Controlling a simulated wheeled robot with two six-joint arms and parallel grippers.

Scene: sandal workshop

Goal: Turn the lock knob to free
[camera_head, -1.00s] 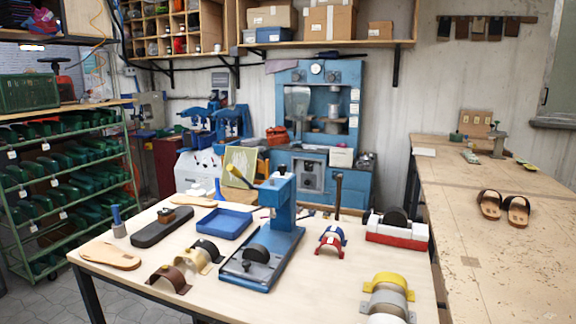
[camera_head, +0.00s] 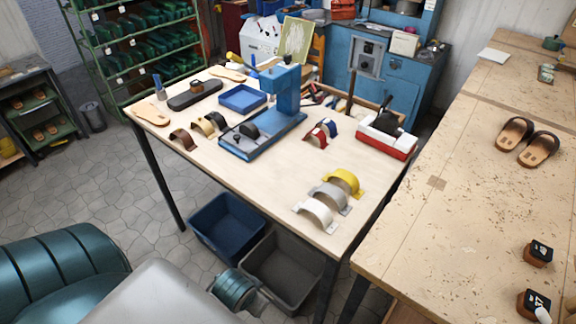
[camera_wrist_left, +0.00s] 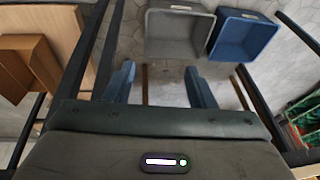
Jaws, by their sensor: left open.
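A blue press (camera_head: 283,95) stands upright on the near workbench, with a flat blue base (camera_head: 237,147) reaching toward the front left. A dark rounded piece (camera_head: 249,130) sits on the base. A yellow-tipped part (camera_head: 233,57) shows behind and left of the press head. I cannot make out which part is the lock knob. My left gripper (camera_wrist_left: 160,85) is open and empty in the left wrist view, its two blue fingers apart above the floor. The press does not show in that view. My right gripper is not in view.
A second table (camera_head: 470,215) with sandals (camera_head: 514,133) lies right.

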